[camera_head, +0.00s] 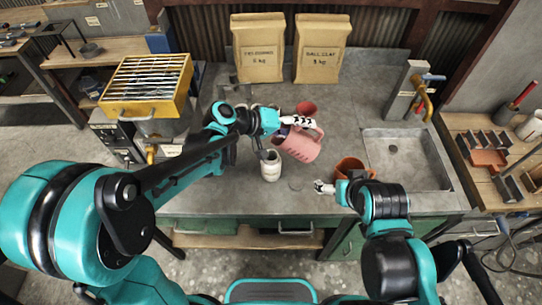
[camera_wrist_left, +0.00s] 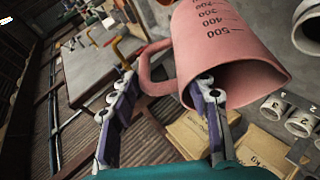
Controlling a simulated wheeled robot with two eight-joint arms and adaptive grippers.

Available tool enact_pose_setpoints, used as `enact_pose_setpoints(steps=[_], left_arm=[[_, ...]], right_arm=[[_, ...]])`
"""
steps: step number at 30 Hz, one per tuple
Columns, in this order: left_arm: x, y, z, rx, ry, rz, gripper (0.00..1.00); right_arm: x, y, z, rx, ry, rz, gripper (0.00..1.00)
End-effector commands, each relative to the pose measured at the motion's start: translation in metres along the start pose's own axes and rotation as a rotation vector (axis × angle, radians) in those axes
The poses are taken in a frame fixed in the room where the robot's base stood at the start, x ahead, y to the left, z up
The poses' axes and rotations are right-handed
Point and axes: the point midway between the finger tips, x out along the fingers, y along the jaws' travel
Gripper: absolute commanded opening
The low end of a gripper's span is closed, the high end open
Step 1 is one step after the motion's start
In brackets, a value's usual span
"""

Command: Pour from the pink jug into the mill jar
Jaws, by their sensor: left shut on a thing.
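The pink jug (camera_head: 301,147) is off the bench and tilted, up and to the right of an open white jar (camera_head: 270,170), which looks like the mill jar. My left gripper (camera_head: 297,121) is shut on the jug at its handle. In the left wrist view the jug (camera_wrist_left: 215,40) shows its printed scale and open mouth, with its handle reaching between the fingers of my left gripper (camera_wrist_left: 165,115). The jug's contents are not visible, and I see no stream. My right gripper (camera_head: 324,187) is low at the bench front beside an orange-brown pot (camera_head: 353,166); its opening is unclear.
Two paper clay bags (camera_head: 258,50) stand at the back. A red cup (camera_head: 306,107) stands behind the jug. A sink (camera_head: 405,155) with a tap is at the right. A yellow rack (camera_head: 147,85) is at the left. Small numbered cups (camera_wrist_left: 272,106) show in the left wrist view.

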Motion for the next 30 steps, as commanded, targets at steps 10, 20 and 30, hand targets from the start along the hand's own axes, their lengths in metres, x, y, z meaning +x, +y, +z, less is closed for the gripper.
enact_pose_setpoints(steps=[10,20,30], left_arm=[[-0.003,-0.003,-0.001,-0.017,0.006,0.044,0.0],[-0.003,-0.002,-0.001,-0.018,0.006,0.046,0.0],[-0.004,-0.007,-0.001,-0.034,0.009,0.081,0.0]], right_arm=[[0.007,0.0,0.005,0.0,0.0,0.0,0.86],[0.007,0.0,0.005,0.0,0.0,0.0,0.86],[0.015,0.0,0.011,0.0,0.0,0.0,0.86]])
